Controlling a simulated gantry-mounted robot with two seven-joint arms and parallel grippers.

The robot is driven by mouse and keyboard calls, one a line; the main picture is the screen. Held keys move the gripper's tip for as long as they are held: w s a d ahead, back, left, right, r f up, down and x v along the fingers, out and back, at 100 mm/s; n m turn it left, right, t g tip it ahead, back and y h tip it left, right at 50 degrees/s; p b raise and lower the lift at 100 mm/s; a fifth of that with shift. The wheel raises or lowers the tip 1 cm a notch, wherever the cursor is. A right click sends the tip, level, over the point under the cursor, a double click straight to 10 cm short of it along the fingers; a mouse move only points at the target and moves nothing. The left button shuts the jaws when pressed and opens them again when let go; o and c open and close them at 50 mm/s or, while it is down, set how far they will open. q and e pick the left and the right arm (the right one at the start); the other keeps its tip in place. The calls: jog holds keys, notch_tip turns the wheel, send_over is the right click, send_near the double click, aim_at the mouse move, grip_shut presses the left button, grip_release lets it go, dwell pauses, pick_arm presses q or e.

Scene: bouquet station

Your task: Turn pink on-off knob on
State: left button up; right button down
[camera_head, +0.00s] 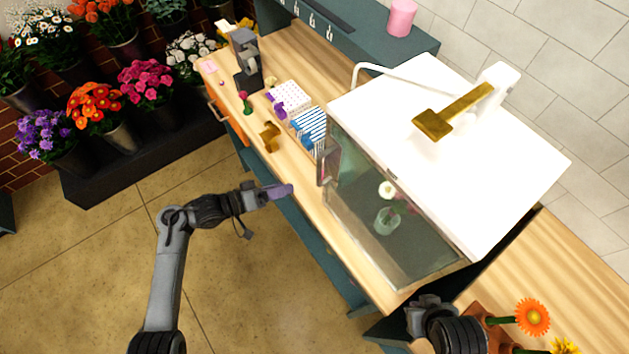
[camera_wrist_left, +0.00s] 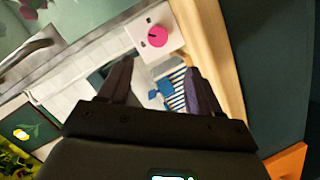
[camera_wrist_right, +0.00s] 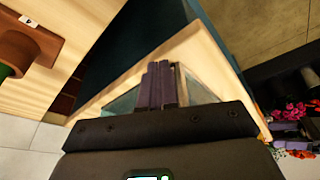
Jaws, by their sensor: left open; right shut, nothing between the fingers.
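The pink knob (camera_wrist_left: 157,36) is round, with a dark mark on its face. It sits on a pale panel (camera_wrist_left: 142,30) near the top middle of the left wrist view. I cannot make it out in the head view. My left gripper (camera_head: 285,190) is open and empty at the counter's front edge, left of the glass-fronted cabinet (camera_head: 400,225). In the left wrist view its fingers (camera_wrist_left: 160,85) are spread, with the knob beyond them and apart from them. My right gripper (camera_wrist_right: 160,75) is shut and empty beside the cabinet's right end; its arm shows low in the head view.
A blue-striped item (camera_head: 310,125) and a white dotted box (camera_head: 290,97) stand on the counter left of the cabinet. A vase (camera_head: 387,220) with flowers is behind the cabinet's glass. An orange flower (camera_head: 533,317) stands near my right arm.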

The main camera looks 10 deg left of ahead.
pick_arm(q)
jog(key=shift+n, duration=0.3)
jog(key=x, duration=0.4)
jog(key=b+x, duration=0.1)
jog(key=x, duration=0.4)
jog(key=shift+s+d, duration=0.2)
jog(key=shift+w+d, duration=0.3)
jog(key=shift+d, duration=0.25)
jog(key=c, duration=1)
jog(key=shift+c, duration=0.2)
